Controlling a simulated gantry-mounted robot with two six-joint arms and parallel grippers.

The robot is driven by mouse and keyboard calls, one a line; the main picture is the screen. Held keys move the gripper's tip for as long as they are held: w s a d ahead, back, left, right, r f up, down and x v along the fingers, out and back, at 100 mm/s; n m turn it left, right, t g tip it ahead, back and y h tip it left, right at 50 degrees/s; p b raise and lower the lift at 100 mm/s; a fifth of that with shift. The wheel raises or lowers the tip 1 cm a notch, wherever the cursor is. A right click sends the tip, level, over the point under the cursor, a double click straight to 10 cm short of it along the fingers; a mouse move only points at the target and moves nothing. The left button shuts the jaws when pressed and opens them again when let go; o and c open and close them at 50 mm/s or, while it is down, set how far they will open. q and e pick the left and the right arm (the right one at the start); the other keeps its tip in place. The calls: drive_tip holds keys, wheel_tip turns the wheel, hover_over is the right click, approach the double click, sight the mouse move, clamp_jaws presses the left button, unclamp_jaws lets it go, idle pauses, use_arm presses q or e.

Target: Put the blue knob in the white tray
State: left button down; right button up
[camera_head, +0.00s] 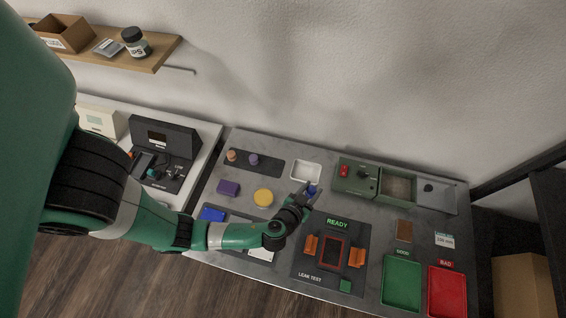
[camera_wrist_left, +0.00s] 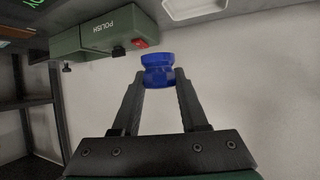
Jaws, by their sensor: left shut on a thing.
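My left gripper (camera_wrist_left: 158,92) is shut on the blue knob (camera_wrist_left: 157,72), which sits between its fingertips in the left wrist view. In the head view the left gripper (camera_head: 308,192) is over the table, and the blue knob (camera_head: 312,189) shows at its tips. The white tray (camera_head: 306,172) lies just beyond the gripper, slightly up and left of the knob. I cannot tell how high the knob is above the table. My right gripper is not in view.
A green polishing machine (camera_head: 357,176) stands right of the tray. A dark strip (camera_head: 268,167) with two small knobs is left of it. A yellow disc (camera_head: 263,198) and a purple block (camera_head: 228,188) lie nearby. The leak test station (camera_head: 354,288), green bin (camera_head: 402,285) and red bin (camera_head: 447,292) are nearer.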

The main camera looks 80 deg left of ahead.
use_arm(q)
drive_tip(key=shift+s, duration=0.15)
drive_tip(key=w+a+f+b, duration=0.1)
drive_tip(key=a+f+b, duration=0.2)
drive_tip(key=a, duration=0.1)
drive_tip(key=w+a+f+b, duration=0.1)
drive_tip(key=a+f+b, duration=0.2)
drive_tip(key=a+b, duration=0.1)
drive_tip(key=w+a+f+b, duration=0.1)
drive_tip(key=a+f+b, duration=0.2)
drive_tip(key=a, duration=0.1)
drive_tip(key=shift+a+b, duration=0.3)
drive_tip(key=shift+b, duration=0.05)
drive_tip(key=shift+w+a+f, duration=0.15)
drive_tip(key=shift+a+f, duration=0.05)
drive_tip(key=shift+a, duration=0.05)
drive_tip(key=shift+a+f, duration=0.15)
drive_tip(key=shift+f, duration=0.1)
wheel_tip(320, 180, down, 3)
drive_tip(key=shift+a+f+b, duration=0.1)
drive_tip(key=shift+f+b, duration=0.05)
drive_tip(key=shift+b, duration=0.75)
